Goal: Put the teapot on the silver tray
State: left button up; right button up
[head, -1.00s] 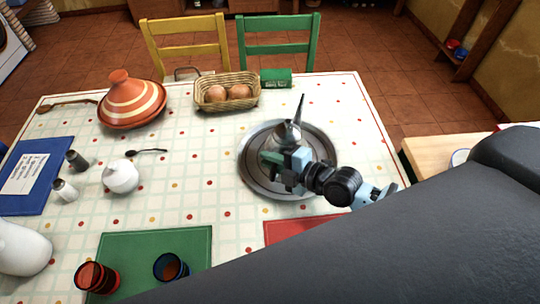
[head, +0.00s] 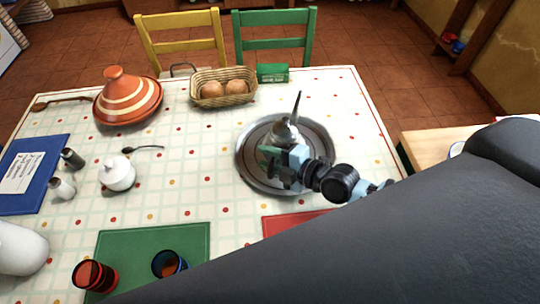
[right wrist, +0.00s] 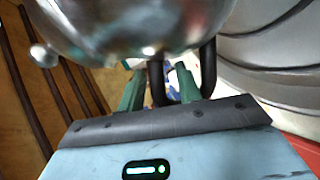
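The silver teapot (head: 284,132) is within the outline of the round silver tray (head: 246,165), on the right side of the table, its thin spout pointing away. I cannot tell for sure whether its base touches the tray. My right gripper (head: 273,157) is at the teapot's near side and hides much of it. In the right wrist view the teapot's shiny body (right wrist: 130,25) fills the top. The green fingers (right wrist: 158,88) stand on either side of its dark handle (right wrist: 156,80), with gaps visible. The tray (right wrist: 270,50) shows at the right. My left gripper is out of view.
A white sugar bowl (head: 117,174), shakers and two cups (head: 95,275) are at the left and front. A red mat (head: 290,222) lies before the tray.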

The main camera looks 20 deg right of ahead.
jog(key=shift+r, duration=0.15)
jog(key=v, duration=1)
jog(key=shift+s+d, duration=0.15)
jog(key=shift+s, duration=0.1)
jog(key=shift+s+d+r, duration=0.2)
jog(key=shift+s+d, duration=0.15)
jog(key=shift+s, duration=0.2)
